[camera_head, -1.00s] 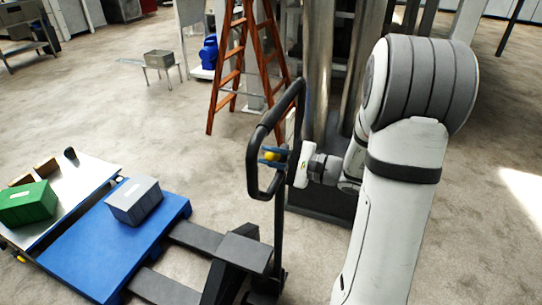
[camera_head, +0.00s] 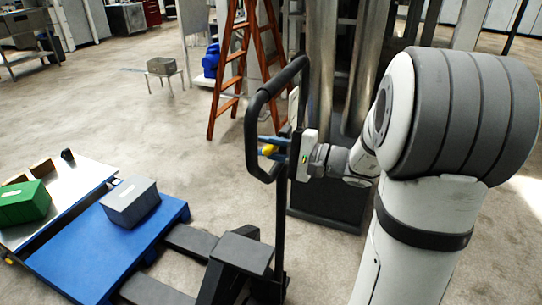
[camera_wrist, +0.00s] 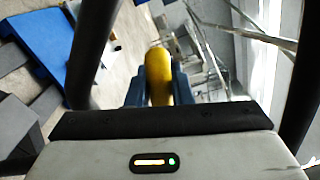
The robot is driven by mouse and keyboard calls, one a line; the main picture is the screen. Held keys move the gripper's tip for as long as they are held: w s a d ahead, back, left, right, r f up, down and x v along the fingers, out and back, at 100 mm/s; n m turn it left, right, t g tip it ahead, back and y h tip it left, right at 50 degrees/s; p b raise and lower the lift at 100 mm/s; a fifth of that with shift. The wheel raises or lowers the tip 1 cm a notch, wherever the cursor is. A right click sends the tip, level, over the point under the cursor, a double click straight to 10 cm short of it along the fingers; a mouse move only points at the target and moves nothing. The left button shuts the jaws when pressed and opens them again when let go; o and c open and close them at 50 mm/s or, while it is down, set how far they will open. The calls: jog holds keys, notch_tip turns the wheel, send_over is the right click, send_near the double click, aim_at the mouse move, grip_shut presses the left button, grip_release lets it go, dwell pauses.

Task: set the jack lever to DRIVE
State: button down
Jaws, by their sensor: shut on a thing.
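The black pallet jack handle loop (camera_head: 253,115) stands upright at the middle of the head view. The yellow jack lever (camera_head: 268,150) sits inside the loop. My gripper (camera_head: 272,147) reaches in from the right, and its blue fingers lie on both sides of the lever. In the wrist view the yellow lever (camera_wrist: 158,75) shows between my gripper's blue fingers (camera_wrist: 158,88), which are shut on it. The lever's pivot is hidden, and I cannot tell its setting from these frames.
The jack's dark body (camera_head: 240,256) and forks are at the bottom, beside a blue pallet (camera_head: 95,252) bearing a grey box (camera_head: 130,203). A green box (camera_head: 24,203) is at left. An orange ladder (camera_head: 229,80) and metal columns stand behind the handle. Open floor lies at left.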

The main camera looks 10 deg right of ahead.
jog(key=shift+f, duration=0.15)
jog(key=c, duration=1.3)
grip_release()
jog(key=shift+b+v, duration=0.45)
jog(key=shift+v, duration=3.4)
jog(key=shift+s, duration=0.15)
